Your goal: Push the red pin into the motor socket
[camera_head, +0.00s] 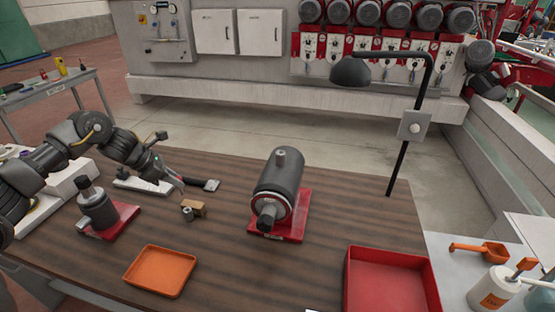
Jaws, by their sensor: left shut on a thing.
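A dark grey motor (279,177) lies on a red base (292,230) in the middle of the table, its round front end towards me. A smaller grey motor-like unit (97,208) stands on another red base (121,219) at the left. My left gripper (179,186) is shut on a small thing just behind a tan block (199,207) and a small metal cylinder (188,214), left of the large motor. The held thing is too small to make out clearly. I cannot clearly identify the red pin or the motor socket. My right gripper is not in view.
An orange tray (160,271) lies at the front, and a red bin (390,283) at the front right. A black lamp (351,72) stands at the table's back right. The wood between tray and red bin is clear.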

